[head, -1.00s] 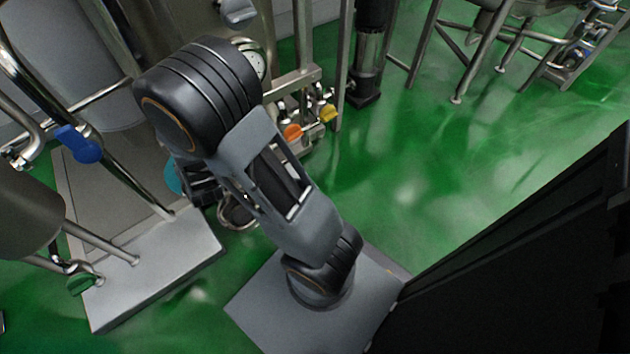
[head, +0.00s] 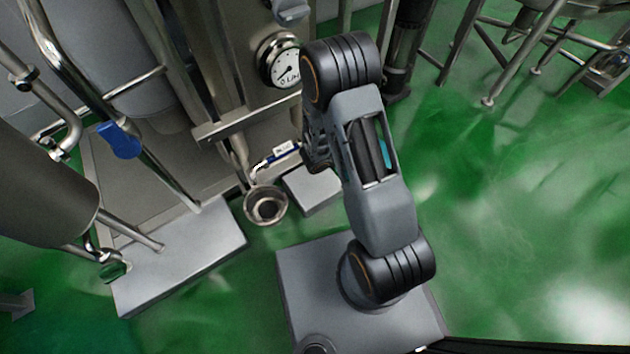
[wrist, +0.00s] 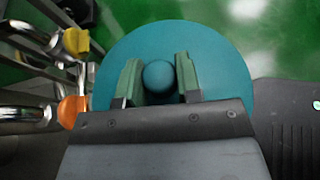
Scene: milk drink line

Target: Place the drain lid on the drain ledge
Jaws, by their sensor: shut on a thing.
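The drain lid (wrist: 216,62) is a teal disc with a round knob in its middle. In the wrist view my gripper (wrist: 158,78) is shut on the knob, one green finger on each side, and the disc spreads out beyond the fingers. In the head view my arm hides the gripper and most of the lid; a bit of teal shows through a gap in the arm. A round steel drain (head: 267,206) with a dark centre is open to view left of my arm. A small grey block (head: 314,192) beside it may be the drain ledge; I cannot tell.
A pressure gauge (head: 280,60), a blue-handled valve (head: 284,152) and steel frame bars stand close behind the drain. In the wrist view orange (wrist: 70,111) and yellow (wrist: 76,42) valve handles are near the lid's left edge. Green floor (head: 500,200) is clear at right.

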